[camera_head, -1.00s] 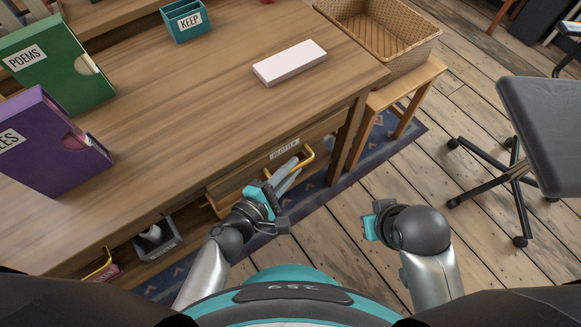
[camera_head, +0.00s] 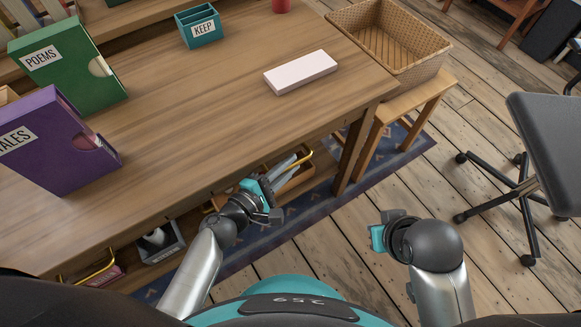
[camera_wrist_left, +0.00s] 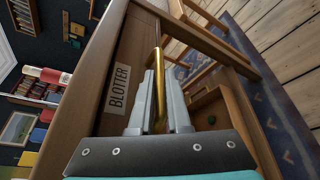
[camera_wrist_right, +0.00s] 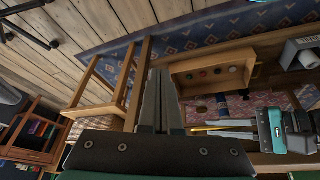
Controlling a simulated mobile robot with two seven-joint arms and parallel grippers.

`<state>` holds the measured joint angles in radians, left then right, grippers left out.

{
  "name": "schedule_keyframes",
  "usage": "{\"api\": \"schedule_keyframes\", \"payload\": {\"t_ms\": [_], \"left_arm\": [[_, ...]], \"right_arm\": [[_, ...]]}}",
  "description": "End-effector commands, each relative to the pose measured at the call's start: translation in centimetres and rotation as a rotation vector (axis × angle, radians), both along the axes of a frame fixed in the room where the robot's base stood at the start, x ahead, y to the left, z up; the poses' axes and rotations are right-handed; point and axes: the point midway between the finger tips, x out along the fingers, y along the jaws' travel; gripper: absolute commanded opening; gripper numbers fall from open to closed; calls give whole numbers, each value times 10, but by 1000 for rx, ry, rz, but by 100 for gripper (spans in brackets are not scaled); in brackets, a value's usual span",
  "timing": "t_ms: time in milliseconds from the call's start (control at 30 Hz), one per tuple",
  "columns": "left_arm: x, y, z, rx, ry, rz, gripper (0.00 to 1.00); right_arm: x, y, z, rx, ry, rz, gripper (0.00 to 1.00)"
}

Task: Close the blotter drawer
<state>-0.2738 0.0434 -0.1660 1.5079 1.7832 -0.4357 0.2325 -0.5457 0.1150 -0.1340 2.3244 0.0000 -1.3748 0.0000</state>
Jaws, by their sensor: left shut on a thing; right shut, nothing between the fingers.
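The blotter drawer shows in the left wrist view as a wooden front with a BLOTTER label (camera_wrist_left: 119,86). My left gripper (camera_wrist_left: 158,80) is shut on its brass bar handle (camera_wrist_left: 158,100). In the head view the gripper is below the desk's front edge, and the yellow handle (camera_head: 302,157) shows just past its grey fingers. The drawer front and label are mostly hidden under the desk edge in that view, and I cannot tell whether any gap remains. My right gripper (camera_head: 378,238) is shut and empty, over the floor to the right of the desk.
The desk top (camera_head: 220,120) holds a purple TALES file (camera_head: 60,150), a green POEMS file (camera_head: 75,75), a teal KEEP box (camera_head: 200,28) and a pale block (camera_head: 301,72). A wicker basket (camera_head: 425,65) sits on a stool at right. An office chair (camera_head: 545,140) stands beyond open floor.

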Motion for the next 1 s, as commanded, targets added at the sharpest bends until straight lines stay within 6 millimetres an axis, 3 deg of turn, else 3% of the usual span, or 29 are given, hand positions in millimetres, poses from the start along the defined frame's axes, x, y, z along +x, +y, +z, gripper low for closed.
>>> {"api": "schedule_keyframes", "payload": {"t_ms": [33, 67, 300, 767, 1000], "left_arm": [[4, 5, 1, 8, -5, 12, 0], [4, 5, 1, 9, -6, 12, 17], [4, 4, 1, 6, -6, 11, 44], [2, 5, 3, 4, -7, 9, 45], [-26, 22, 9, 7, -1, 9, 45]], "right_arm": [[-1, 0, -1, -1, 3, 0, 0], [-1, 0, -1, -1, 4, 0, 0], [-2, -1, -3, -3, 10, -1, 0], [-2, -1, -3, -4, 10, -1, 0], [-2, -1, -15, -7, 28, 3, 0]]}}
